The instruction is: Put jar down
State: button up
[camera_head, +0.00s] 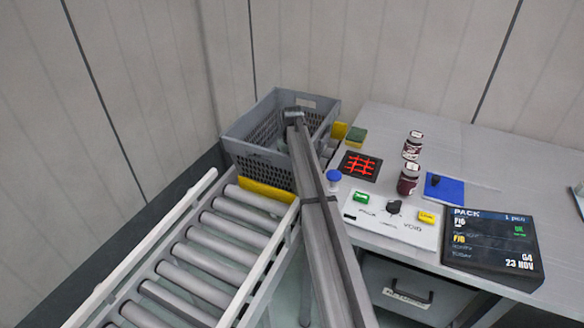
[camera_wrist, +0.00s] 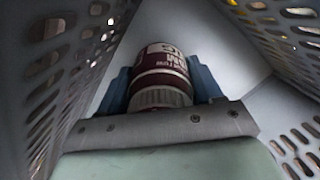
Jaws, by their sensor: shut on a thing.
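A jar (camera_wrist: 160,62) with a dark red and white printed label shows in the wrist view. My gripper (camera_wrist: 160,88) is shut on it, with one blue finger on each side. The jar and gripper are inside the grey perforated crate (camera_wrist: 62,62), between its walls. A plain grey surface shows beyond the jar; I cannot tell whether the jar touches it. In the head view my arm reaches into the grey crate (camera_head: 240,131) at the end of the roller conveyor, and the jar is hidden there.
Two similar dark red jars (camera_head: 412,147) (camera_head: 408,181) stand on the grey table (camera_head: 470,150) to the right. A blue pad (camera_head: 452,190), a button panel (camera_head: 375,222) and a dark PACK display (camera_head: 480,250) are nearby. The conveyor rollers (camera_head: 212,250) are bare.

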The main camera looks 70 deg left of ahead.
jog(key=shift+f, duration=0.65)
jog(key=o, duration=1.3)
jog(key=shift+f, duration=0.15)
jog(key=shift+o, duration=0.2)
notch_tip(320, 180, up, 12)
jog(key=shift+r, duration=0.15)
